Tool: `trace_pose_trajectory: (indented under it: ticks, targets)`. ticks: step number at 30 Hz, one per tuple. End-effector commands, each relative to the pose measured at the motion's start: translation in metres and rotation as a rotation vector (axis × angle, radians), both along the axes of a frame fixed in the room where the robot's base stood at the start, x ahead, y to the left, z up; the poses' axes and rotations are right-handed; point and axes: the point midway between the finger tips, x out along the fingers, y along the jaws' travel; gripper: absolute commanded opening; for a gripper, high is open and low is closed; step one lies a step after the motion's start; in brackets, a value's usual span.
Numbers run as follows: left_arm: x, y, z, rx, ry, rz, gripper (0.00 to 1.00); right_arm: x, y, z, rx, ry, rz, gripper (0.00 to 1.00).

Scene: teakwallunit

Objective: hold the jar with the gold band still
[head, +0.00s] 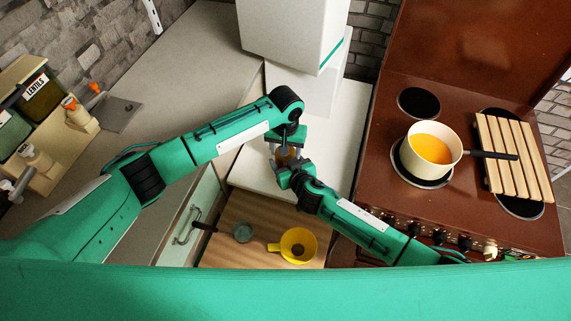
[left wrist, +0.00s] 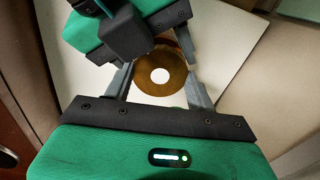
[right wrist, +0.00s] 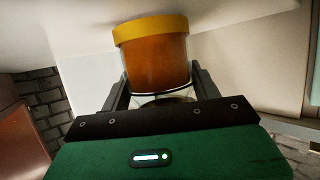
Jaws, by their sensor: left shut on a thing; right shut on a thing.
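The jar (head: 287,157) is held between my two grippers in the middle of the head view, mostly covered by them. The right wrist view shows its amber body (right wrist: 157,65) and a gold band (right wrist: 152,28) around one end. In the left wrist view it appears end-on as a gold ring with a pale centre (left wrist: 160,75). My left gripper (head: 287,145) is shut on the jar, its fingers on either side. My right gripper (head: 285,168) is shut on the jar from the opposite side.
A cream pan of orange liquid (head: 423,165) and a slatted wooden rack (head: 513,160) stand on the brown stove at right. Lentils container (head: 40,93) at left.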

Motion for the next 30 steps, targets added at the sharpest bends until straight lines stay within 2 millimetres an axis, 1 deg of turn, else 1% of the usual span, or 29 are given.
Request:
trace_pose_trajectory:
  ticks: [4, 12, 13, 14, 15, 16, 24, 26, 30]
  targets:
    - [0.000, 0.001, 0.000, 0.001, 0.000, -0.054, 0.29, 0.000, -0.001, 0.000, 0.000, 0.000, -0.001, 0.00]
    - [0.000, 0.001, 0.000, 0.001, 0.000, -0.056, 0.29, 0.000, -0.001, 0.000, 0.000, 0.000, -0.001, 0.00]
    - [0.000, 0.001, 0.000, 0.001, 0.000, -0.055, 0.62, 0.000, -0.001, 0.000, 0.000, 0.000, -0.001, 0.00]
    - [0.000, 0.001, 0.000, 0.001, 0.000, -0.055, 0.68, 0.000, -0.001, 0.000, 0.000, 0.000, -0.001, 0.00]
    - [0.000, 0.001, 0.000, 0.001, 0.000, -0.055, 0.76, 0.000, -0.001, 0.000, 0.000, 0.000, -0.001, 0.00]
    - [0.000, 0.001, 0.000, 0.001, 0.000, -0.055, 0.78, 0.000, -0.001, 0.000, 0.000, 0.000, -0.001, 0.00]
    - [0.000, 0.000, 0.001, 0.000, -0.001, -0.054, 0.78, 0.000, 0.000, 0.000, 0.000, 0.000, -0.001, 0.00]
    - [0.000, 0.000, 0.006, 0.000, -0.001, -0.055, 0.78, 0.000, 0.000, 0.000, 0.000, 0.000, -0.001, 0.00]
    - [0.000, 0.000, 0.025, -0.001, -0.002, -0.055, 0.78, 0.000, 0.000, 0.000, 0.000, 0.000, -0.001, 0.00]
